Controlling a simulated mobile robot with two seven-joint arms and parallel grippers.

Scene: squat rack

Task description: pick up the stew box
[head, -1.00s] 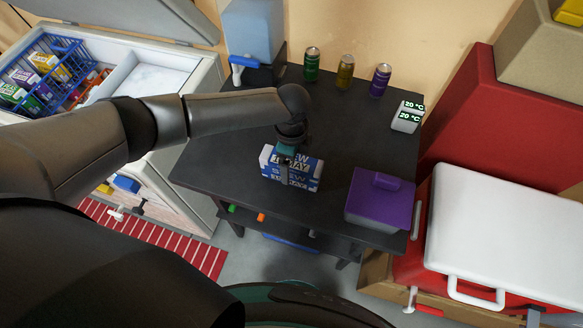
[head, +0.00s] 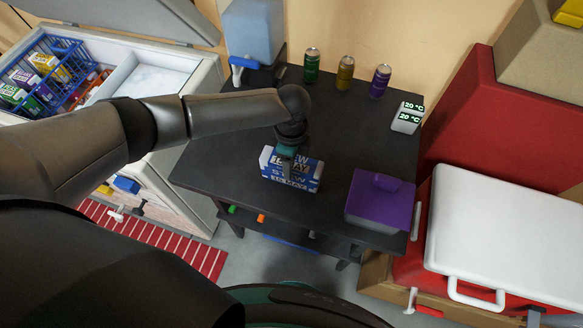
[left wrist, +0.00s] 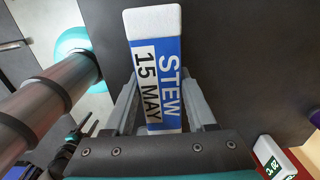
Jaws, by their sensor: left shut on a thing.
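The stew box (head: 291,171) is blue and white and reads "STEW 15 MAY". It is at the dark table (head: 240,150), near its middle; I cannot tell whether it touches the top. My left gripper (head: 287,158) comes from above and is shut on the stew box. In the left wrist view the stew box (left wrist: 158,75) lies between the two fingers of the gripper (left wrist: 165,105). My right gripper is not in view.
Green, yellow and purple cans (head: 345,70) stand at the table's back. A purple-lidded box (head: 380,200) sits at its right front, a thermometer display (head: 407,117) at its right edge. An open freezer with a blue basket (head: 50,75) is at the left, a white-lidded red cooler (head: 505,235) at the right.

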